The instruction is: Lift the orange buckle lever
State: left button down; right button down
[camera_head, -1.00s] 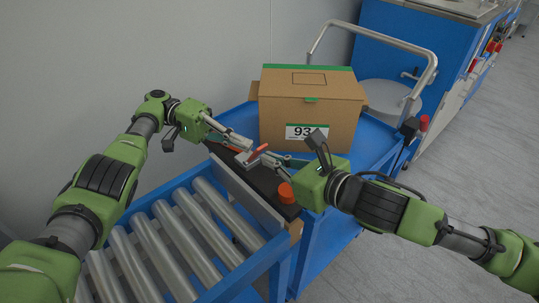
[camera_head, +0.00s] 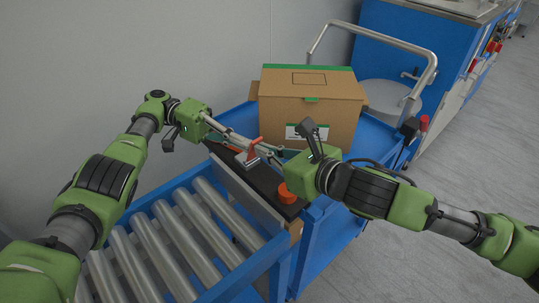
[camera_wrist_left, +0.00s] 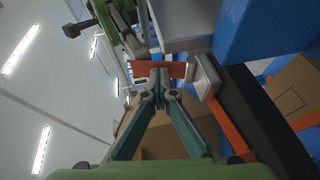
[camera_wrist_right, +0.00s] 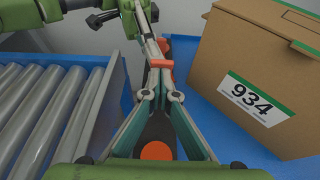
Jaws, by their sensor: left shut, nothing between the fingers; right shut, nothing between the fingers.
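The orange buckle lever (camera_head: 254,147) stands tilted up from a grey metal buckle on the dark strip at the end of the roller conveyor. My left gripper (camera_head: 245,143) is shut and empty, its tips close to the lever from the left. In the left wrist view the lever (camera_wrist_left: 150,69) lies across in front of the tips. My right gripper (camera_head: 267,150) is shut and empty, its tips close to the lever from the right. In the right wrist view orange (camera_wrist_right: 161,63) shows at the fingertips. I cannot tell whether either gripper touches the lever.
An orange round knob (camera_head: 286,192) sits on the dark strip below the right gripper. A cardboard box (camera_head: 310,108) stands on the blue cart (camera_head: 376,152) behind. The conveyor rollers (camera_head: 180,248) are in front and bare. A grey wall is at the left.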

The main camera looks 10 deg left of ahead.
pick_arm(q)
jog(key=c, duration=0.7)
grip_release()
jog(key=shift+s+d, duration=0.1)
jog(key=shift+s, duration=0.05)
jog(key=shift+f, duration=0.25)
